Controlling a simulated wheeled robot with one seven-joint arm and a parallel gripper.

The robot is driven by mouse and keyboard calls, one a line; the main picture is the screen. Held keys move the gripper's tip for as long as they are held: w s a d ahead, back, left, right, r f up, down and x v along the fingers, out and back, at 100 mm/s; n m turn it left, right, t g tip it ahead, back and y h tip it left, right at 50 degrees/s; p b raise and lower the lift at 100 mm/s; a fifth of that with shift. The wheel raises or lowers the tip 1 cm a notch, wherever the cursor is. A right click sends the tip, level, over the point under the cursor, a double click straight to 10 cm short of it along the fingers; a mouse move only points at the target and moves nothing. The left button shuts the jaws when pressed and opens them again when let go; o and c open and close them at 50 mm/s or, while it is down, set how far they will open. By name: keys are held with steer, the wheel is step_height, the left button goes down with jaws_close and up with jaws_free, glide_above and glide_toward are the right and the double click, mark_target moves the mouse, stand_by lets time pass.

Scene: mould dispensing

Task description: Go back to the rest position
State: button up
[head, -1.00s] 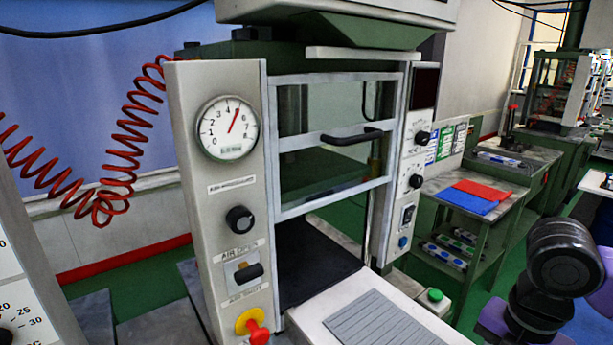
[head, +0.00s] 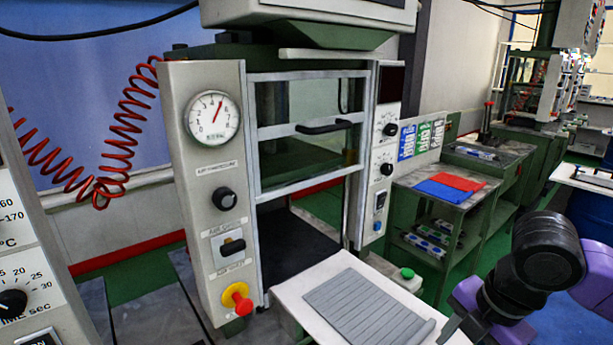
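My arm shows at the lower right of the head view as black and purple links. My gripper's fingers are not visible in this view, so what they hold cannot be seen. The press machine (head: 205,120) stands in the centre with a round pressure gauge (head: 213,118) on its left column. Its framed clear door (head: 310,155) with a black handle (head: 324,127) is raised, leaving an opening above the dark lower plate (head: 300,240). A grey ribbed plate (head: 365,308) lies on the white shelf in front of the opening.
A side table (head: 425,205) at the right carries a red sheet (head: 455,178) and a blue sheet (head: 440,192), with several boxes on its lower shelf. A red coiled hose (head: 125,140) hangs at the left. Another control panel (head: 30,270) stands at the left edge. Green floor shows between the machines.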

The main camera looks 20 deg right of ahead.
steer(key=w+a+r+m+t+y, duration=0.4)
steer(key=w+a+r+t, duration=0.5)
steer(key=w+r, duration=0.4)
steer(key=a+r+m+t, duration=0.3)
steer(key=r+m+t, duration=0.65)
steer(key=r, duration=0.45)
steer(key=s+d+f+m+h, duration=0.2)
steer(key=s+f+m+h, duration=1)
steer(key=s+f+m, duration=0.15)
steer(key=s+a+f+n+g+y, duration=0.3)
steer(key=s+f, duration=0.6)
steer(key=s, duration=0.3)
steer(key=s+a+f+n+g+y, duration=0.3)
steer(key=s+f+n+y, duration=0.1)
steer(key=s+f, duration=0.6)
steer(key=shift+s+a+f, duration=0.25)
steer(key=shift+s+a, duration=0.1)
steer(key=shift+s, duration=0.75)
